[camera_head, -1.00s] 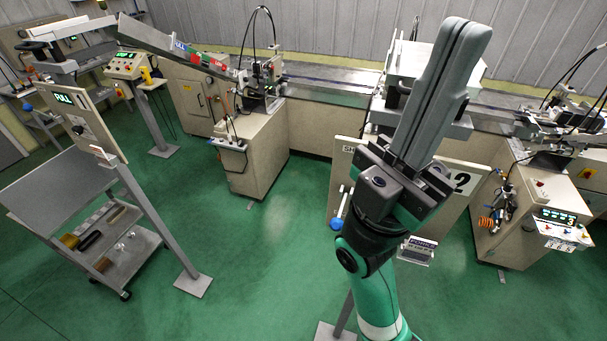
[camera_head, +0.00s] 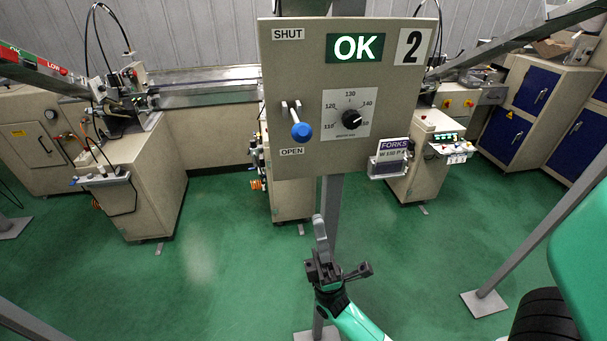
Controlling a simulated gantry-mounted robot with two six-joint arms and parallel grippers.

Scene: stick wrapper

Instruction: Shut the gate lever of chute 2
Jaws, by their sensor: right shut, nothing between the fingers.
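The chute 2 panel (camera_head: 310,75) stands upright on a grey post at the upper middle, with a large "2" at its top right. Its gate lever (camera_head: 301,131) has a blue ball knob and hangs low, close to the OPEN label (camera_head: 291,152). The SHUT label (camera_head: 288,34) is well above it. A green display (camera_head: 354,48) reads OK. My right gripper (camera_head: 319,222) is shut and empty, below the panel in the picture and apart from the lever. My left gripper is not in view.
A black dial (camera_head: 351,119) sits right of the lever on the panel. Beige machines (camera_head: 140,185) stand behind. Grey posts (camera_head: 483,302) rise from the green floor. Open floor lies left of my gripper.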

